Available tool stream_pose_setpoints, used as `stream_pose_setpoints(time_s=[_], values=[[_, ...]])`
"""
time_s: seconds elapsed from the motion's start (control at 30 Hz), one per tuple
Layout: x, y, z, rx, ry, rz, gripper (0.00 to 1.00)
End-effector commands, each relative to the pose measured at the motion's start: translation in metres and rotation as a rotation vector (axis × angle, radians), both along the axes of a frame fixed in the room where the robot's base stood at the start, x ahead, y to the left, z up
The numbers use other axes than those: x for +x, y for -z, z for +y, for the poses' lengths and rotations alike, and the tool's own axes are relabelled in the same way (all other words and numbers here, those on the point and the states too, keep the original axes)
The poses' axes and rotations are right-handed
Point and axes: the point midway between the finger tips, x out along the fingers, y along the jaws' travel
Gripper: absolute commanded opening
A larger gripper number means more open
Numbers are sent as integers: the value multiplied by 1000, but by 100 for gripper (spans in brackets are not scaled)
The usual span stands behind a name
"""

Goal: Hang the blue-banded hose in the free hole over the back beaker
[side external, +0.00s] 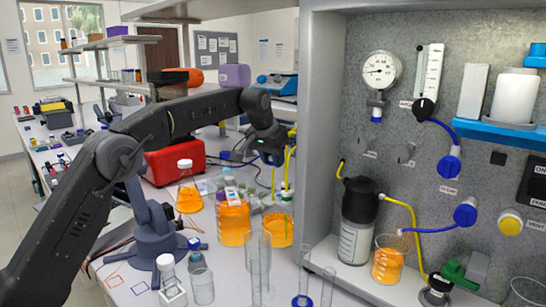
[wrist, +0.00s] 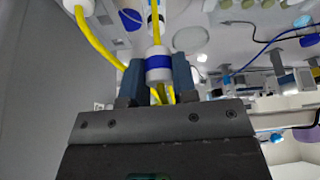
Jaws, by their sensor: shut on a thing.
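My gripper (wrist: 158,80) is shut on the white collar of the blue-banded hose (wrist: 159,62); the blue band shows between the two fingers. In the side view my gripper (side external: 278,158) is above the bench, left of the rig's side wall. Yellow hoses (side external: 289,165) hang by it, over a beaker of orange liquid (side external: 279,232). A second yellow hose (wrist: 98,45) with a white collar runs at upper left in the wrist view. Another beaker of orange liquid (side external: 388,262) stands inside the rig. I cannot make out the free hole or tell which beaker is the back one.
The grey rig side wall (side external: 320,130) stands close right of my gripper. An orange-filled bottle (side external: 234,222), a flask (side external: 188,195) and empty glass tubes (side external: 254,272) crowd the bench below. A black-capped bottle (side external: 357,225) stands inside the rig.

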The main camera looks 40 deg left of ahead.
Motion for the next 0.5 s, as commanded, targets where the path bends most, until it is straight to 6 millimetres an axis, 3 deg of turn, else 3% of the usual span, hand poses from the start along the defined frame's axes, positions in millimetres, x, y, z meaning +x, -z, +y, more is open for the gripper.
stream_pose_setpoints(time_s=[0.5], values=[[-1,7,0,0,0,0,4]])
